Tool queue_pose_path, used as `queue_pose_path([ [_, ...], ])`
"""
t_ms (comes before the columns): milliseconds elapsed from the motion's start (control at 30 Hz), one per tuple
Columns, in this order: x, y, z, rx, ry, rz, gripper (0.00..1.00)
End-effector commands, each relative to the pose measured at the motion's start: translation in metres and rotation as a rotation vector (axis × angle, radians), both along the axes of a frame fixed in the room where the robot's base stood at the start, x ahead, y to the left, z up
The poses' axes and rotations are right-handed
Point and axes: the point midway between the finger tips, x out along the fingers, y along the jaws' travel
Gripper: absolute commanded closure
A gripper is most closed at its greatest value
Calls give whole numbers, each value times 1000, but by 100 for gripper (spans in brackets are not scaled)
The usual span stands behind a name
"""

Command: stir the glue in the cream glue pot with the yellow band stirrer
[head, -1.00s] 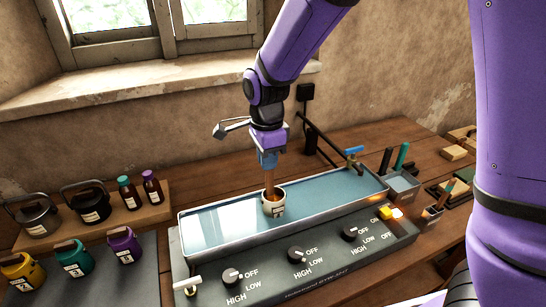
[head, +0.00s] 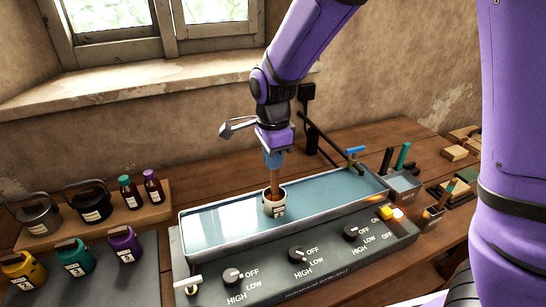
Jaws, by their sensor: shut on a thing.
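The cream glue pot (head: 274,209) stands in the water bath near its front edge, with brown glue showing at its mouth. My gripper (head: 274,160) is above the pot, pointing down, shut on a wooden stirrer (head: 275,180). The stirrer is close to upright and its lower end is inside the pot, hidden by the glue and the rim. The stirrer's top is hidden by the gripper, and I cannot make out a yellow band on it.
The metal water bath (head: 217,247) has a control panel with several knobs in front. A blue-handled tap (head: 354,151) is at the back right. Yellow (head: 22,269), teal (head: 75,257) and purple (head: 125,244) pots stand at left. Other stirrers (head: 402,156) stand at right.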

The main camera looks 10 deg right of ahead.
Motion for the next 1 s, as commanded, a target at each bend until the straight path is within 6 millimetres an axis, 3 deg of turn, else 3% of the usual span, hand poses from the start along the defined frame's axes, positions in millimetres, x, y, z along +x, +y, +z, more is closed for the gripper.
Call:
queue_pose_path([
  [233,0,0,5,1,-2,0,100],
  [1000,0,0,50,1,-1,0,100],
])
